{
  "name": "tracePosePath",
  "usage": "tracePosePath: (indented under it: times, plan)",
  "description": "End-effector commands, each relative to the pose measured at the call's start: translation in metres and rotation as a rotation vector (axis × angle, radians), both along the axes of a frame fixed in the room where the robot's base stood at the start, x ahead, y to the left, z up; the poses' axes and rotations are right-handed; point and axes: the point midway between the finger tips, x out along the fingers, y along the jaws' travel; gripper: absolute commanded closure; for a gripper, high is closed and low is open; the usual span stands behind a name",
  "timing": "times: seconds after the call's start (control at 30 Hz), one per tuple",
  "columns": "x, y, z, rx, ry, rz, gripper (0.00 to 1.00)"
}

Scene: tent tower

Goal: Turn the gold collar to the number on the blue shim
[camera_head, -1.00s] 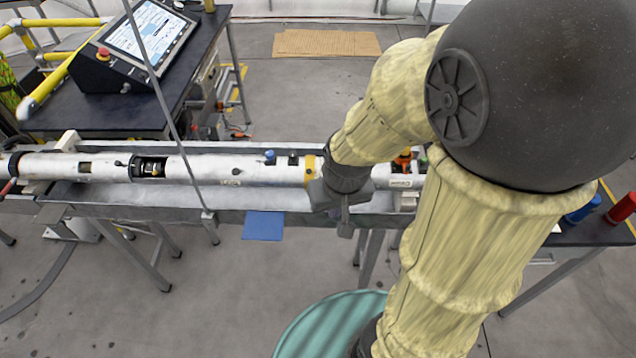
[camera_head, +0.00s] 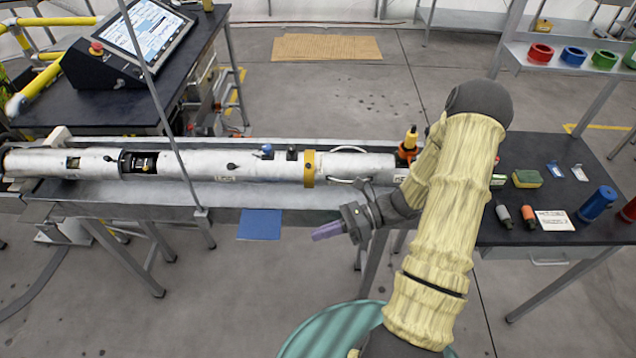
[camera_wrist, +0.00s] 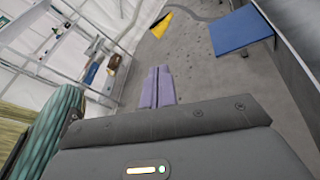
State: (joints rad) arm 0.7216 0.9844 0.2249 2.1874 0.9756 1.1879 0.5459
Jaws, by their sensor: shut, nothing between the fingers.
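The gold collar (camera_head: 309,168) is a band around the long white tube (camera_head: 250,167), right of its middle. I can make out no number on it. My gripper (camera_head: 328,231) is below and slightly right of the collar in the head view, in front of the trough and apart from the tube. Its purple fingers are together and empty; they also show in the wrist view (camera_wrist: 158,88). I cannot tell which thing is the blue shim. A flat blue plate (camera_head: 260,224) sits at the trough's front edge, and it shows in the wrist view (camera_wrist: 240,30). I read no number on it.
A dark bench (camera_head: 520,230) at right holds small blue-white tags (camera_head: 555,169), a yellow sponge (camera_head: 527,179), bottles, and a blue cylinder (camera_head: 598,204). A shelf behind carries coloured rings (camera_head: 573,56). A thin grey pole (camera_head: 165,110) crosses the tube at left. A touchscreen console (camera_head: 145,35) stands back left.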

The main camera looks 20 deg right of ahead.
Motion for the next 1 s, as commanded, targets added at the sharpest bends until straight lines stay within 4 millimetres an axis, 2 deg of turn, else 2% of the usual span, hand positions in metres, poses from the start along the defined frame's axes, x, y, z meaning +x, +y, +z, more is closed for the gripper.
tracePosePath:
  times: [0.03, 0.2, 0.3, 0.43, 0.6, 1.0]
  plan:
    - [0.01, -0.008, -0.013, 0.088, 0.055, -0.096, 1.0]
    - [0.045, -0.045, -0.035, 0.393, 0.203, -0.398, 1.0]
    - [0.059, -0.072, -0.048, 0.555, 0.258, -0.544, 1.0]
    - [0.069, -0.096, -0.058, 0.688, 0.292, -0.656, 1.0]
    - [0.071, -0.103, -0.059, 0.726, 0.299, -0.687, 1.0]
    - [0.077, -0.095, -0.055, 0.72, 0.299, -0.682, 1.0]
